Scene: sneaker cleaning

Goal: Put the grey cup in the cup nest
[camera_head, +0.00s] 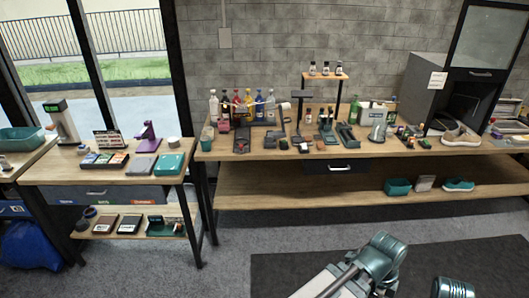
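A small light-grey round thing (173,143), which may be the grey cup, stands at the back right of the left table, behind a teal tray (170,164). A dark cup-like thing (89,212) stands on that table's lower shelf. Both are too small to be sure of. I cannot make out which thing is the cup nest. Parts of my arms show at the bottom, far in front of the tables. No fingertips of either gripper are visible.
The long workbench (240,152) is crowded with bottles, brushes and tools. A grey cabinet (424,92) and a sneaker (460,138) are at its right. Its lower shelf (300,188) is mostly bare. The grey floor (235,250) before the tables is clear.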

